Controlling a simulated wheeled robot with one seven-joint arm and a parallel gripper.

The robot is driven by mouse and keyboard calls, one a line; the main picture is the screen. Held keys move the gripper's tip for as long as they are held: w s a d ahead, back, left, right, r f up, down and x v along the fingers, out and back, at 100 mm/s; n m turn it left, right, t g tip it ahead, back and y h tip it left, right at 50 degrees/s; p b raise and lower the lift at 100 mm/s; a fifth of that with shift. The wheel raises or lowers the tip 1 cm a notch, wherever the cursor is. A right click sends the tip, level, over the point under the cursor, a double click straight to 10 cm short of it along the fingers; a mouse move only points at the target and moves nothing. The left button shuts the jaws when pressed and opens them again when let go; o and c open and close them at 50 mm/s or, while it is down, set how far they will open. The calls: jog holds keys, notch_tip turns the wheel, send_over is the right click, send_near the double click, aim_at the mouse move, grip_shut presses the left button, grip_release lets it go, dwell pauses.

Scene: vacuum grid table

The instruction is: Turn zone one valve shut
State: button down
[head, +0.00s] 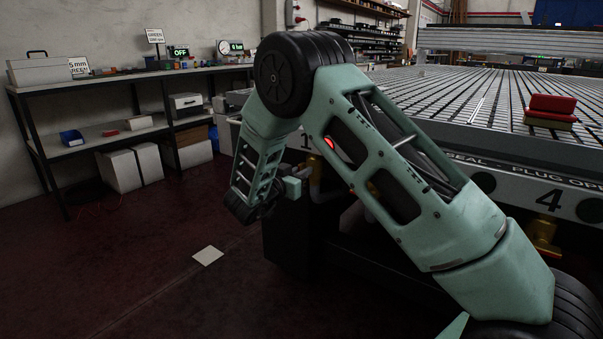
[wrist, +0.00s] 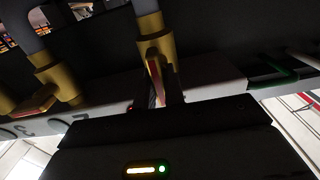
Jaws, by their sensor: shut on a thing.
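The zone one valve (wrist: 155,47) is a brass body on a grey pipe, near the top centre of the wrist view. Its red lever handle (wrist: 154,72) shows edge-on. My gripper (wrist: 161,92) is shut on this handle, with its fingers hiding part of it. I cannot tell the handle's exact angle. In the head view, my gripper (head: 292,187) is at the table's near corner, below the figure 1 (head: 304,142), and my arm covers most of that side.
Another brass valve (wrist: 58,82) with a red handle is left of the held one in the wrist view. The table (head: 440,100) has a red block (head: 552,104) on it. A brass valve (head: 543,238) sits below the figure 4. Shelving (head: 70,85) lines the left wall; floor between is mostly clear.

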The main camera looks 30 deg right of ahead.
jog(key=m, duration=0.2)
jog(key=m+b, duration=0.1)
jog(key=m, duration=0.2)
jog(key=shift+s+f+m, duration=0.15)
jog(key=shift+s+m, duration=0.05)
jog(key=shift+m, duration=0.1)
jog(key=m+b, duration=0.1)
jog(key=m, duration=0.1)
jog(key=m+b, duration=0.2)
jog(key=m, duration=0.1)
jog(key=shift+s+f, duration=0.1)
jog(key=shift+f, duration=0.1)
jog(key=shift+f+m+b, duration=0.1)
jog(key=shift+m+b, duration=2.95)
jog(key=shift+m, duration=0.45)
jog(key=c, duration=1.5)
grip_release()
